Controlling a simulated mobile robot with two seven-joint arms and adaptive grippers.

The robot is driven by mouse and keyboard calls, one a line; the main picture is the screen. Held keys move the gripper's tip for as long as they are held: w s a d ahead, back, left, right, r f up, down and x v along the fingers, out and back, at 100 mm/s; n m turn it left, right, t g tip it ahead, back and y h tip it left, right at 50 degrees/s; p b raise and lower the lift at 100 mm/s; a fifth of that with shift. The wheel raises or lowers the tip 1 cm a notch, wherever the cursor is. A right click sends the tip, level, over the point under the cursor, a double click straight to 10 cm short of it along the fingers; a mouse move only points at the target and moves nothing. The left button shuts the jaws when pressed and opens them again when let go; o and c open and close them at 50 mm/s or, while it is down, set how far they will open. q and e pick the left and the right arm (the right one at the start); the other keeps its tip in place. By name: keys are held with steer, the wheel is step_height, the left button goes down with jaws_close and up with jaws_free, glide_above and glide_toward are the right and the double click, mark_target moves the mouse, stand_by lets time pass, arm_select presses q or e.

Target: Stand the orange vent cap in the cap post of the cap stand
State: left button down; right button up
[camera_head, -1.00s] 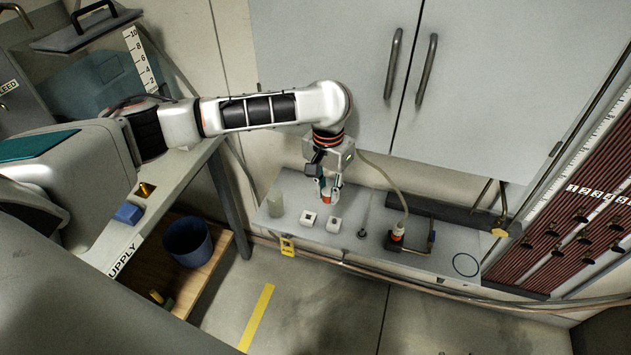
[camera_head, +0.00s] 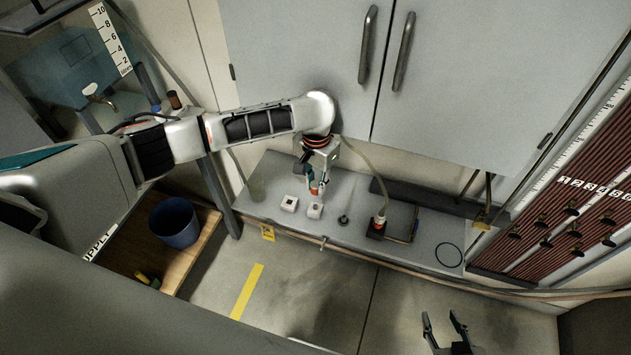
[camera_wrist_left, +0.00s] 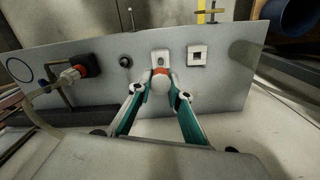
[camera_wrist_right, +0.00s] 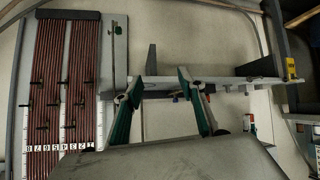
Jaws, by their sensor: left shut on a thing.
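My left gripper (camera_head: 317,187) is shut on the orange vent cap (camera_head: 315,191). A short dark upright fitting (camera_head: 343,220) stands to the right. I cannot tell for certain which of these is the cap stand. My right gripper (camera_head: 444,325) is open and empty, in front of the bench.
The grey bench (camera_head: 400,253) carries a red-and-black fitting (camera_head: 377,226) with a hose, a dark plate, a drawn dark circle (camera_head: 449,255) and a translucent cup (camera_head: 257,187). Cabinet doors (camera_head: 300,50) rise behind. A blue bin (camera_head: 174,222) stands at left. A tube panel (camera_head: 560,215) is at right.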

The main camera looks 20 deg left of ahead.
arm_select(q)
steer(key=shift+f, duration=0.1)
arm_select(e)
steer(key=shift+a, duration=0.1)
arm_select(q)
steer(key=shift+a+f, duration=0.1)
steer(key=shift+f, duration=0.25)
steer(key=shift+w+f+b, duration=0.15)
steer(key=shift+f+b, duration=0.5)
steer(key=shift+f, duration=0.05)
steer(key=shift+f+b, duration=0.75)
steer(key=shift+b, duration=0.3)
step_height(320, 180, down, 2)
steer(key=b, duration=0.4)
steer(key=shift+f, duration=0.1)
arm_select(e)
steer(key=shift+y, duration=0.4)
steer(key=shift+w+a+f, duration=0.15)
steer(key=shift+a+f, duration=0.2)
steer(key=shift+f, duration=0.45)
steer(key=shift+w+a+f, duration=0.2)
steer(key=shift+a+f, duration=0.1)
steer(key=shift+f, duration=0.45)
steer(key=shift+w+a+f, duration=0.15)
steer(key=shift+a+f, duration=0.2)
steer(key=shift+f, duration=0.45)
steer(key=shift+f, duration=0.1)
